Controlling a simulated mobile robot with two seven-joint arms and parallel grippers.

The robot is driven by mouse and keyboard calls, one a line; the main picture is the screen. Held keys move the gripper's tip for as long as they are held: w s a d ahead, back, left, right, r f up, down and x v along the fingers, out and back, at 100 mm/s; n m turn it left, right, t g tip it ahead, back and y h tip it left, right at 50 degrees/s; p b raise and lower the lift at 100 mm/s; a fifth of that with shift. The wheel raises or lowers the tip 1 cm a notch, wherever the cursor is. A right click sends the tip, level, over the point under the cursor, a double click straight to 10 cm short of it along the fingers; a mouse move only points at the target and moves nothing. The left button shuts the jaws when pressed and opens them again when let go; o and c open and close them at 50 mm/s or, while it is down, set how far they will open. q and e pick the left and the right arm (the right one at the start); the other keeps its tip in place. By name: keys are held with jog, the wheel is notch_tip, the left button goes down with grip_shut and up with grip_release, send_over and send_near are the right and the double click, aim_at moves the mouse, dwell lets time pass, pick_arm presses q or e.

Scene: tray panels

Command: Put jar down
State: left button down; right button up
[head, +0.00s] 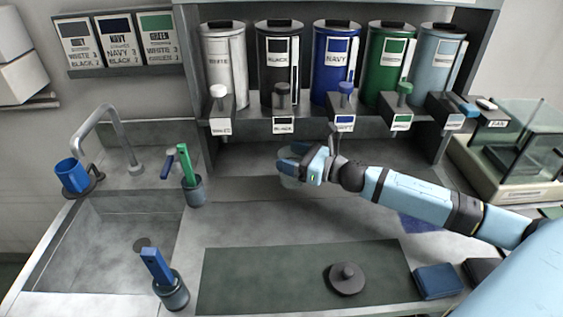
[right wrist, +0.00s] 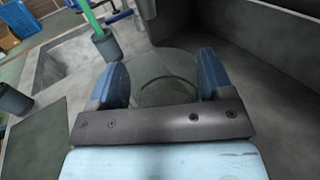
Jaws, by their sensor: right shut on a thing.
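My right gripper (head: 303,164) reaches in from the right, over the counter in front of the dispenser rack. It is shut on a clear glass jar (head: 290,182), which is hard to make out in the head view because the fingers cover part of it. In the right wrist view, the jar (right wrist: 168,84) sits between the two blue fingers of the right gripper (right wrist: 164,80), with its round outline showing. I cannot tell whether the jar's base touches the counter. My left gripper is not in view.
Several labelled canisters with taps stand behind, including the navy canister (head: 337,55). A dark green mat (head: 270,278) holds a dark knobbed disc (head: 346,280). A cup with a green-handled tool (head: 194,190) stands to the left, beside the sink (head: 105,245). A blue cloth (head: 438,281) lies at front right.

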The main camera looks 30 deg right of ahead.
jog(key=x, duration=0.3)
jog(key=shift+r, duration=0.1)
jog(key=shift+f, duration=1.8)
jog(key=shift+f, duration=0.1)
jog(key=o, duration=1.2)
jog(key=shift+s+d, duration=0.1)
jog(key=shift+s, duration=0.2)
jog(key=b+v, duration=0.1)
jog(key=v, duration=1)
jog(key=shift+s+d, duration=0.1)
jog(key=shift+s, duration=0.1)
